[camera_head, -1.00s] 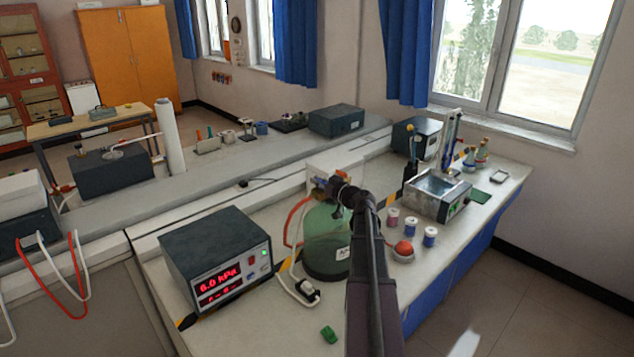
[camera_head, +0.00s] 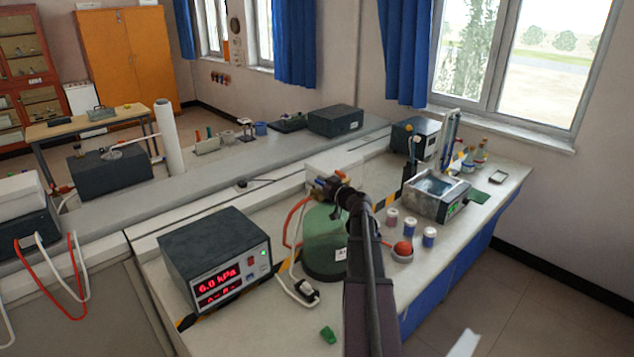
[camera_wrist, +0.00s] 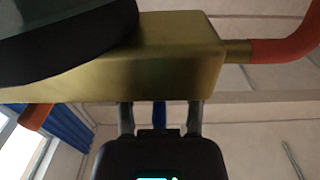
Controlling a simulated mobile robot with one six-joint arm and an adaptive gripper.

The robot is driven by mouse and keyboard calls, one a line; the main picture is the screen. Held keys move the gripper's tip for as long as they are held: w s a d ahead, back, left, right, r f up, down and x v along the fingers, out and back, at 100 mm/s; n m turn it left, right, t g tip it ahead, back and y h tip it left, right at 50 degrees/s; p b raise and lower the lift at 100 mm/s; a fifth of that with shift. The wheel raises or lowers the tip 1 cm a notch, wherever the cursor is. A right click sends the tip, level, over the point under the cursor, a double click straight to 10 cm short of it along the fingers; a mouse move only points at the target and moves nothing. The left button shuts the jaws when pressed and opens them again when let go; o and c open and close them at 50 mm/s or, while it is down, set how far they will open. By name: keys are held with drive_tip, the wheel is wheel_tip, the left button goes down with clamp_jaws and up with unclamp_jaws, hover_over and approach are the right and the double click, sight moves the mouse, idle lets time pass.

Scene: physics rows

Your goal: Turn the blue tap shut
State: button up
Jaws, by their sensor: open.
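The blue tap (camera_wrist: 159,114) shows in the wrist view as a narrow blue piece below a brass valve block. My gripper (camera_wrist: 160,106) is open, with one finger on each side of this blue piece; I cannot tell whether they touch it. In the head view, the valve sits on top of a green vessel (camera_head: 322,245), with a small blue part (camera_head: 319,183) beside an orange one. My gripper (camera_head: 343,193) is at this valve, and my wrist hides part of it.
A red hose (camera_head: 291,220) runs down from the valve. A pressure meter (camera_head: 215,260) reading 6.0 kPa stands left of the vessel. Several small jars (camera_head: 429,237) and a water bath (camera_head: 437,195) stand to the right. A small green object (camera_head: 328,334) lies in front.

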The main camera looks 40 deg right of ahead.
drive_tip(key=s, duration=1.2)
drive_tip(key=shift+d, duration=0.4)
drive_tip(key=w+a+f+n+g+y, duration=0.1)
drive_tip(key=a+f+g+y, duration=0.15)
drive_tip(key=a, duration=0.65)
drive_tip(key=w+a+f+g+y, duration=0.1)
drive_tip(key=w+a+f+g, duration=0.2)
drive_tip(key=a, duration=0.5)
drive_tip(key=a+f+n+g+y, duration=0.1)
drive_tip(key=a+f+g+y, duration=0.15)
drive_tip(key=a+f, duration=0.45)
drive_tip(key=s+a+f+m+g+h, duration=0.1)
drive_tip(key=s+a+f+g+h, duration=0.1)
drive_tip(key=a, duration=0.4)
drive_tip(key=s+a+f+m+g+h, duration=0.1)
drive_tip(key=s+a+f+g+h, duration=0.1)
drive_tip(key=s+a+g, duration=0.2)
drive_tip(key=s+a+f+g+h, duration=0.2)
drive_tip(key=s+a+g+h, duration=0.1)
drive_tip(key=a, duration=0.7)
drive_tip(key=shift+s+m+g, duration=0.4)
drive_tip(key=shift+s+g, duration=0.1)
drive_tip(key=shift+s, duration=0.4)
